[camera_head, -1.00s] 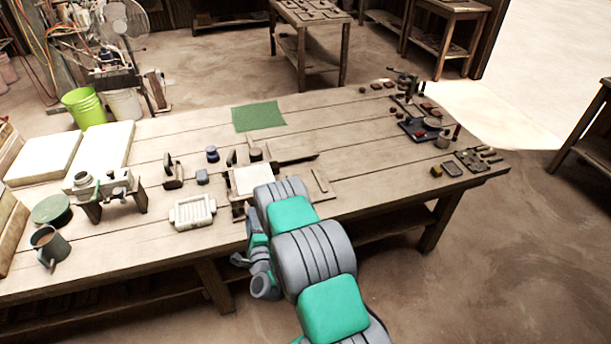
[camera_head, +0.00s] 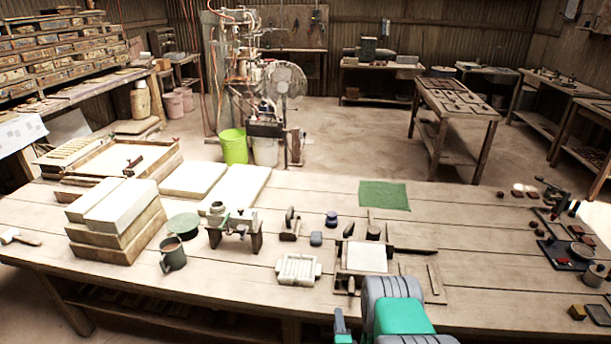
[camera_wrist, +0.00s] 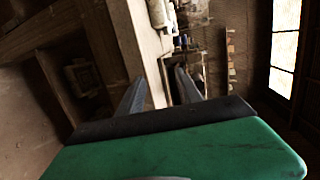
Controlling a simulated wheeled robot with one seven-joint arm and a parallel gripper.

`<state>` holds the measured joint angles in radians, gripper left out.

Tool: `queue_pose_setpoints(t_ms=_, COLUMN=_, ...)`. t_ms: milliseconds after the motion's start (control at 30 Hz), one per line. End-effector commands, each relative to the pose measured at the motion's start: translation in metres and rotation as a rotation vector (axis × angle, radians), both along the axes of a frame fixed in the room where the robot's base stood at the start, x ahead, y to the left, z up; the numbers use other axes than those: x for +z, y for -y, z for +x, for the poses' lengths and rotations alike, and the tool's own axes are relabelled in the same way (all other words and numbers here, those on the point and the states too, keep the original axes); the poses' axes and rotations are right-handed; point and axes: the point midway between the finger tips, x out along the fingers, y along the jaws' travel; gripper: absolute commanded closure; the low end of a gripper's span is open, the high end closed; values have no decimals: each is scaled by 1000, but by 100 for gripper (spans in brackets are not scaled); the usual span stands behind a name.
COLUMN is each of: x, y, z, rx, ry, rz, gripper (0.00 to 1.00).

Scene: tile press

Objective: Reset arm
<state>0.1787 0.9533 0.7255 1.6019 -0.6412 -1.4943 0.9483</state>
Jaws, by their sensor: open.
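My gripper (camera_wrist: 159,78) shows in the wrist view as two grey fingers standing apart, with nothing between them. The wrist view looks along a pale surface and dark wooden parts, tilted sideways. In the head view my grey and green arm is at the bottom, at the front edge of the wooden workbench (camera_head: 480,285); my fingers cannot be made out there. A wooden tile press holding a white slab (camera_head: 367,257) stands on the bench just beyond the arm.
A cream tray (camera_head: 297,269), a mug (camera_head: 173,254) and stacked boxes (camera_head: 118,220) stand left of the press. A green cloth (camera_head: 384,195) lies behind it. Small tools (camera_head: 566,254) crowd the right end. Bare planks lie between the press and those tools.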

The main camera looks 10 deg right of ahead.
Motion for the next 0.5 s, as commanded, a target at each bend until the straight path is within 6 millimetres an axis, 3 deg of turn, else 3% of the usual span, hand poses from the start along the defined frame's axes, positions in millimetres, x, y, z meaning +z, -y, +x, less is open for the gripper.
queue_pose_setpoints(t_ms=67, x=-44, y=-30, z=-13, rx=170, ry=-191, rz=-104, gripper=58)
queue_pose_setpoints(t_ms=167, x=-104, y=-68, z=-64, rx=419, ry=-455, rz=-214, gripper=58)
queue_pose_setpoints(t_ms=267, x=-147, y=-94, z=-137, rx=678, ry=-696, rz=-288, gripper=58)
queue_pose_setpoints(t_ms=300, x=-158, y=-102, z=-169, rx=787, ry=-787, rz=-309, gripper=58)
queue_pose_setpoints(t_ms=400, x=-164, y=-110, z=-253, rx=1090, ry=-1007, rz=-344, gripper=58)
queue_pose_setpoints(t_ms=467, x=-147, y=-105, z=-293, rx=1275, ry=-1120, rz=-361, gripper=58)
queue_pose_setpoints(t_ms=500, x=-128, y=-98, z=-313, rx=1389, ry=-1184, rz=-372, gripper=58)
